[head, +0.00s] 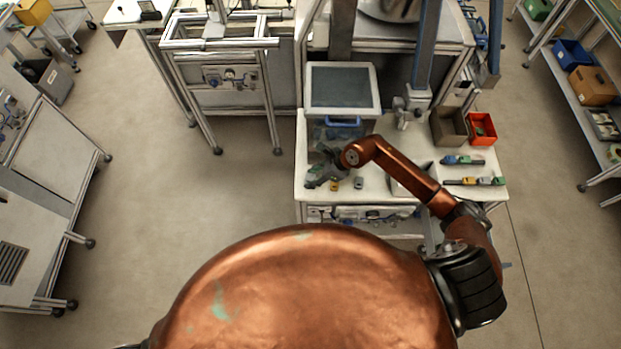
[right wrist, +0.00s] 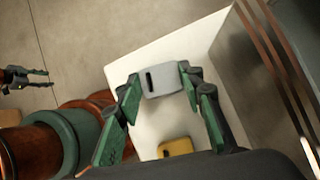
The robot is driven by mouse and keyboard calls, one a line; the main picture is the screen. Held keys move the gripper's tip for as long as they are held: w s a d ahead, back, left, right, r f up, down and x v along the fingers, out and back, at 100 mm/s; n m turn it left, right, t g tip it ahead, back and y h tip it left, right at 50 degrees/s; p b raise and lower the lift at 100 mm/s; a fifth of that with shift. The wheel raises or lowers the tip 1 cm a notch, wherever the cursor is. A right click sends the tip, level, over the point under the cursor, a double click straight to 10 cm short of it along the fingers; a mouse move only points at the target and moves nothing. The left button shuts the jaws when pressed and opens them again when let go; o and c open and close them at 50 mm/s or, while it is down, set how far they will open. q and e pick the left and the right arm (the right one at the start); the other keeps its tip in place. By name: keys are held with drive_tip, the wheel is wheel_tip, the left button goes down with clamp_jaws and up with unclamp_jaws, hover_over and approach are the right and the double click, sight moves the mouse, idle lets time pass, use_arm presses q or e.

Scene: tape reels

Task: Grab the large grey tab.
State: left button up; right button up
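The large grey tab (right wrist: 162,82), a rounded grey block with a dark slot, lies near a corner of the white table (right wrist: 215,50) in the right wrist view. My right gripper (right wrist: 160,80) is over it, with its green fingers apart, one on either side. I see no clear sign of a firm grip. My left gripper (right wrist: 40,78) shows small at the far left of the right wrist view, fingers apart, empty, over the floor.
A yellow tab (right wrist: 175,148) lies beside the grey one, also in the head view (head: 334,186). A small grey-blue piece (head: 359,183) lies further right. A lidded clear container (head: 342,90) stands behind the gripper. A red bin (head: 482,128) stands at right.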

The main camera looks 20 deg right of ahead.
drive_tip(key=shift+c, duration=1.4)
drive_tip(key=shift+r, duration=0.1)
